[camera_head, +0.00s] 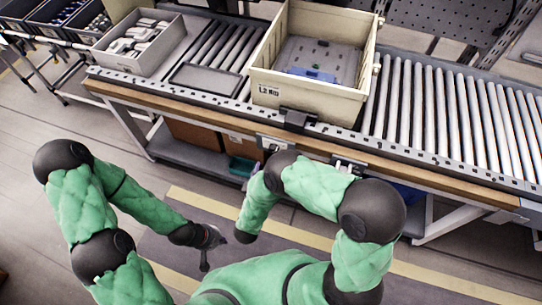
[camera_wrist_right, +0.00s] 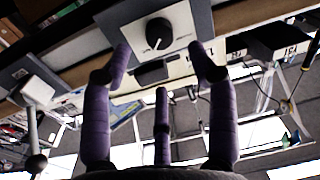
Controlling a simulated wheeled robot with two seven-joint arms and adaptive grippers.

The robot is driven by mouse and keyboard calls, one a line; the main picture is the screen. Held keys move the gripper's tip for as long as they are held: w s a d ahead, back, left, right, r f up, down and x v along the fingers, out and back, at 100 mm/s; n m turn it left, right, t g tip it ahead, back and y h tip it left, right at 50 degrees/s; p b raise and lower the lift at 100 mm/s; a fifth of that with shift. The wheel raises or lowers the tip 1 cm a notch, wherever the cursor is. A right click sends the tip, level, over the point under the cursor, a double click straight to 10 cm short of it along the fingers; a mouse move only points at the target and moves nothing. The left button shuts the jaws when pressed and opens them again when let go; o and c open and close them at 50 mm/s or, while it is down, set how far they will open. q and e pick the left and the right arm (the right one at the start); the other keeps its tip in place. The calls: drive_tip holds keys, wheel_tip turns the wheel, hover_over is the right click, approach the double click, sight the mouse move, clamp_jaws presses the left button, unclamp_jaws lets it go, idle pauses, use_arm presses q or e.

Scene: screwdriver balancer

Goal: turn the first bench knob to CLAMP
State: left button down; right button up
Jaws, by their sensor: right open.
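In the right wrist view a round black knob (camera_wrist_right: 158,32) sits on a pale plate (camera_wrist_right: 138,48) fixed to the bench front. A light mark on the knob points towards the lower edge of the picture; I cannot read the plate's labels. My right gripper (camera_wrist_right: 158,65) is open, with purple fingers on either side of the knob and apart from it. A third finger shows below the knob. In the head view my right gripper is mostly hidden behind my arm. My left gripper (camera_head: 208,246) hangs low over the floor, away from the bench; its opening is unclear.
Small plates (camera_head: 272,143) are set in the bench's front rail (camera_head: 215,121). A beige crate (camera_head: 308,96) holding a grey part stands on the roller conveyor (camera_head: 450,105). A grey bin (camera_head: 138,42) of white parts is at left. In the wrist view a ball-ended lever (camera_wrist_right: 36,160) hangs at left.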

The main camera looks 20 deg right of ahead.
sight(273, 149)
drive_tip(key=b+x, duration=0.1)
drive_tip(key=x, duration=0.5)
drive_tip(key=shift+w+b, duration=0.2)
drive_tip(key=shift+b, duration=0.1)
drive_tip(key=shift+d, duration=0.1)
drive_tip(key=c, duration=1.1)
